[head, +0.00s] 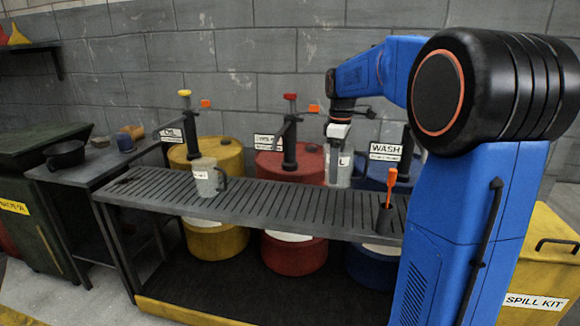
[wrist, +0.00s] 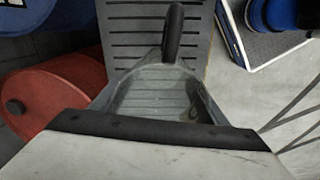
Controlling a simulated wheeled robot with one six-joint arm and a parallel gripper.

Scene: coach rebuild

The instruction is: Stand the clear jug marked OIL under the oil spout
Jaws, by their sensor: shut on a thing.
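A clear grey jug (head: 338,172) is in my gripper (head: 339,138), upright above the middle-right of the slatted bench. Its label is partly hidden; only an "L" reads. In the wrist view the jug (wrist: 155,88) shows from above, looking empty, with its dark handle pointing away from the jaw (wrist: 160,130). I cannot tell whether its base touches the slats. The spout with the yellow cap (head: 185,103) stands at the yellow drum (head: 218,152), beside a sign (head: 172,134) that seems to read OIL. Another clear jug (head: 207,180) with a dark handle stands in front of that spout; its label is unreadable.
The slatted bench (head: 265,201) also bears a dark cup (head: 384,219) with an orange-handled tool. A red-capped spout (head: 290,125) stands in the middle, and a WASH sign (head: 384,148) at the right. The slats between the two jugs are clear.

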